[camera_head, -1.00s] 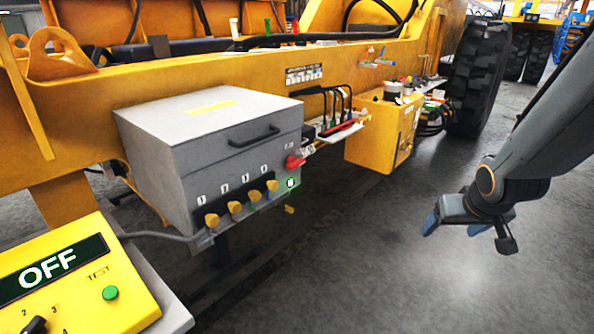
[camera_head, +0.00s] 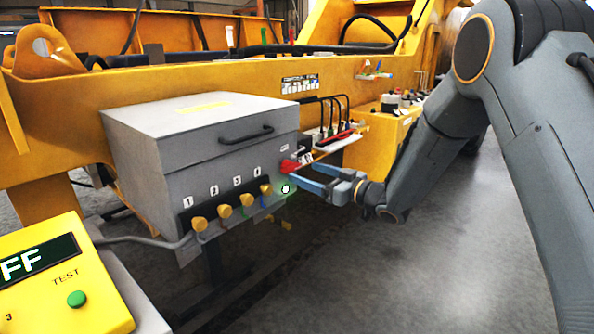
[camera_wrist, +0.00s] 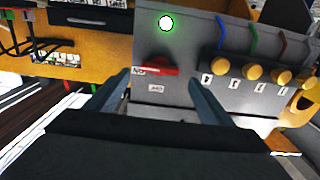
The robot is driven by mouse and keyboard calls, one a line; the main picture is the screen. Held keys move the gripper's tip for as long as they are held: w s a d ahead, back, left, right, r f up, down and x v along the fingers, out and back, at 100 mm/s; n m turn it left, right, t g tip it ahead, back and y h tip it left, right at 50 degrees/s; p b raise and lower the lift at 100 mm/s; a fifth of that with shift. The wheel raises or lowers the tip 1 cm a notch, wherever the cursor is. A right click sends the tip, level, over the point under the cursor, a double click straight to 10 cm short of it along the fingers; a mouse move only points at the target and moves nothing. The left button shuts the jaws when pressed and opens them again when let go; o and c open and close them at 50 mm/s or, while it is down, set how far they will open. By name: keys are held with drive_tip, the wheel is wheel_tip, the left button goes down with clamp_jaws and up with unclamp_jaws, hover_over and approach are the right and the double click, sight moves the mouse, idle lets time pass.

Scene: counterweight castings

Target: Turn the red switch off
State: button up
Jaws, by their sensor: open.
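The red switch (camera_head: 290,167) sits on the right part of the grey box's front face. In the wrist view the red switch (camera_wrist: 158,67) lies ahead, between my two fingers, with small labels beside and below it. A lit green-white lamp (camera_head: 286,189) is near it; it also shows in the wrist view (camera_wrist: 166,22). My gripper (camera_head: 312,180) is open, its blue fingers pointing at the box just right of the switch. In the wrist view my gripper (camera_wrist: 152,90) has its fingers apart with nothing between them. I cannot tell whether a finger touches the switch.
The grey box (camera_head: 200,125) has a black handle and several yellow knobs (camera_head: 225,211) along its lower front. A shelf with black cables (camera_head: 335,137) is right of it. A yellow panel (camera_head: 60,290) stands front left. The floor at right is clear.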

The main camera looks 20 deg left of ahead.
sight(295, 168)
drive_tip(key=shift+p+x, duration=0.4)
drive_tip(key=shift+x, duration=2.2)
drive_tip(key=c, duration=1)
drive_tip(key=shift+c, duration=0.2)
